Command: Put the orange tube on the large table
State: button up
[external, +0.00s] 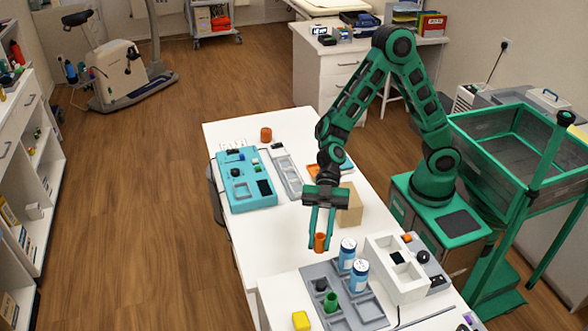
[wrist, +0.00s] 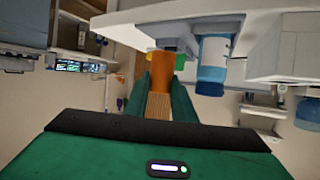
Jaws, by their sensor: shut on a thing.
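The orange tube (external: 320,242) is between the two green fingers of my gripper (external: 320,246), which are shut on it. In the wrist view the tube (wrist: 158,66) stands out past the fingertips of my gripper (wrist: 158,84), close to the table. The large white table (external: 228,256) lies beneath; I cannot tell whether the tube touches it. The tube is behind the grey compartment tray (external: 322,270) in the external view.
Two blue-and-white bottles (external: 347,254), a green cup (external: 331,301) and a yellow block (external: 300,320) are nearby. A white box (external: 397,272) stands right, and a cardboard box (external: 350,205) behind. Another orange cylinder (external: 266,134) stands at the far end.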

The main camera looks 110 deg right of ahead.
jog(key=shift+m+t+h, duration=0.4)
jog(key=shift+m+t, duration=0.1)
jog(key=w+d+f, duration=0.1)
jog(key=d+f, duration=0.2)
jog(key=d, duration=0.1)
jog(key=w+d+f, duration=0.1)
jog(key=d+f, duration=0.2)
jog(key=d, duration=0.2)
jog(key=w+d+f, duration=0.1)
jog(key=d+f, duration=0.2)
jog(key=d, duration=0.2)
jog(key=shift+w, duration=0.2)
jog(key=shift+f, duration=1.95)
jog(key=shift+f, duration=0.1)
jog(key=o, duration=1)
jog(key=v, duration=1.2)
